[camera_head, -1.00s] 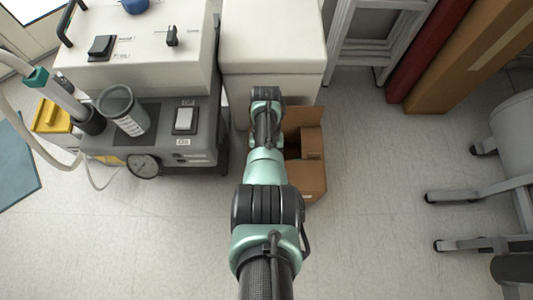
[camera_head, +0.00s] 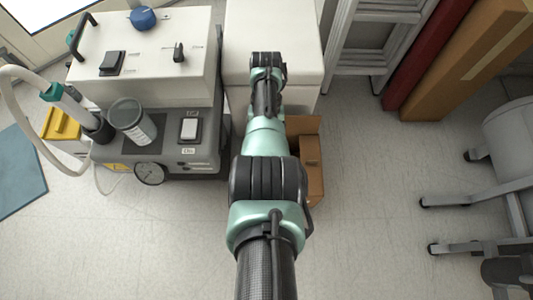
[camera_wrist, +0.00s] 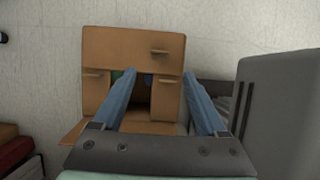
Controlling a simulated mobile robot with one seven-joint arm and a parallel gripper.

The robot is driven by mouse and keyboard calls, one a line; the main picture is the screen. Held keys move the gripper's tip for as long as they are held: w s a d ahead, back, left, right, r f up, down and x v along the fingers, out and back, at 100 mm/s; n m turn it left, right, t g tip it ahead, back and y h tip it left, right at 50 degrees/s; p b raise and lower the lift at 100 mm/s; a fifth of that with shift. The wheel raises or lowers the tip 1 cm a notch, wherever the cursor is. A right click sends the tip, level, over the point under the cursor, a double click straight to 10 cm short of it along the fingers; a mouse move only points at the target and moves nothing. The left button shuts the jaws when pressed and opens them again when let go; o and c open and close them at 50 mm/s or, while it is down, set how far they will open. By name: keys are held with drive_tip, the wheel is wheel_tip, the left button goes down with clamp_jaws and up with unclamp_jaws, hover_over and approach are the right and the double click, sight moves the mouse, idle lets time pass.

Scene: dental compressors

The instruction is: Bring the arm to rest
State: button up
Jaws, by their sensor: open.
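My arm reaches forward over the floor in the head view, toward the white cabinet and the cardboard box. My gripper shows in the wrist view (camera_wrist: 160,90) with its two blue fingers apart and nothing between them. The open cardboard box (camera_wrist: 133,60) lies beyond the fingers in that view, its dark opening partly behind the left finger. In the head view the same box (camera_head: 314,185) is partly hidden by my arm. The gripper itself is hidden behind the arm there.
A grey and white compressor unit (camera_head: 150,60) with a canister (camera_head: 133,122) and hose stands left of my arm. A white cabinet (camera_head: 300,45) is ahead. A ladder (camera_head: 375,45), a tall carton (camera_head: 465,60) and a grey chair (camera_head: 510,145) are right. Floor between box and chair is clear.

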drive_tip(key=shift+v, duration=0.95)
